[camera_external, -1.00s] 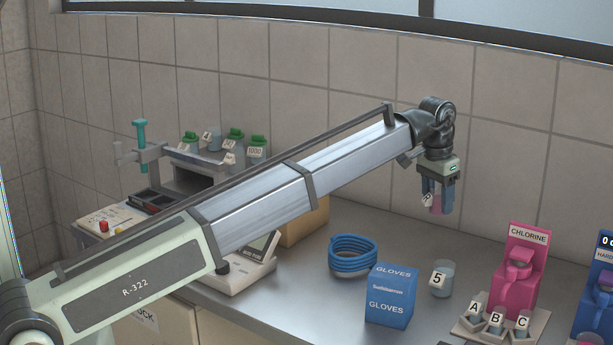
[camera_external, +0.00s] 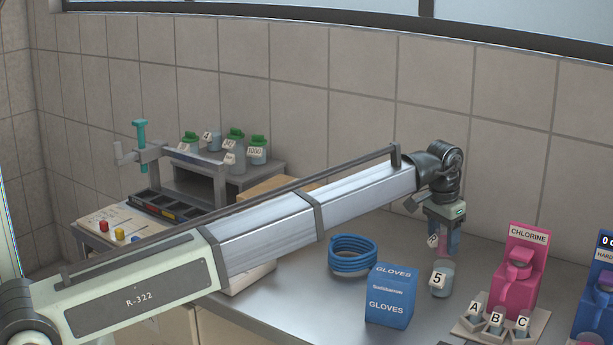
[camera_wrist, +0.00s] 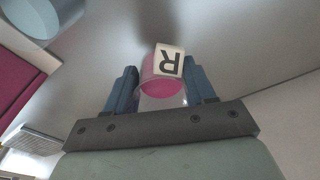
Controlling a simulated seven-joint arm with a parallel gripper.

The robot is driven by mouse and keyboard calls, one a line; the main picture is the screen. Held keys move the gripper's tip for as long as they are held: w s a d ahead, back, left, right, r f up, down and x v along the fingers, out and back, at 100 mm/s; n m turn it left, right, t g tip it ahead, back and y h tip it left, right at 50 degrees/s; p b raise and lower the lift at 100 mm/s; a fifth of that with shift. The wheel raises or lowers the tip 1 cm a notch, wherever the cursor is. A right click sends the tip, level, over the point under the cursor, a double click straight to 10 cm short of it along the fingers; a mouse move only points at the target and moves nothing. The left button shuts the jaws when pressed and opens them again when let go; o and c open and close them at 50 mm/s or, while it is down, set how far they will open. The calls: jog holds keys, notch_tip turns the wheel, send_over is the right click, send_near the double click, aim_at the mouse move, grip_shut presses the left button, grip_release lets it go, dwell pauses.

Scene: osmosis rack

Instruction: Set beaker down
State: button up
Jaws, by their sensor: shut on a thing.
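A small clear beaker (camera_wrist: 158,84) with pink liquid and a white tag marked R is between the fingers of my gripper (camera_wrist: 162,88) in the wrist view. In the external view my gripper (camera_external: 441,238) is shut on the beaker (camera_external: 434,241), pointing down, low over the bench just behind the beaker marked 5 (camera_external: 442,279). The lower end of the held beaker is partly hidden by the beaker marked 5, so I cannot tell whether it touches the bench.
A blue gloves box (camera_external: 391,296) and a blue coiled hose (camera_external: 353,254) stand to the left. A pink chlorine dispenser (camera_external: 520,275) and a rack (camera_external: 473,327) with small beakers A, B and C are to the right. Bare bench (camera_external: 300,300) lies left of the gloves box.

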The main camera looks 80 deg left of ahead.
jog(key=shift+f, duration=1.2)
jog(key=shift+f, duration=0.15)
jog(key=o, duration=1)
jog(key=shift+o, duration=0.2)
jog(key=r, duration=0.4)
jog(key=s+r, duration=0.1)
jog(key=r, duration=0.7)
jog(key=shift+s+d+r, duration=0.15)
jog(key=shift+s+d, duration=0.05)
jog(key=shift+d, duration=0.05)
jog(key=shift+o, duration=0.2)
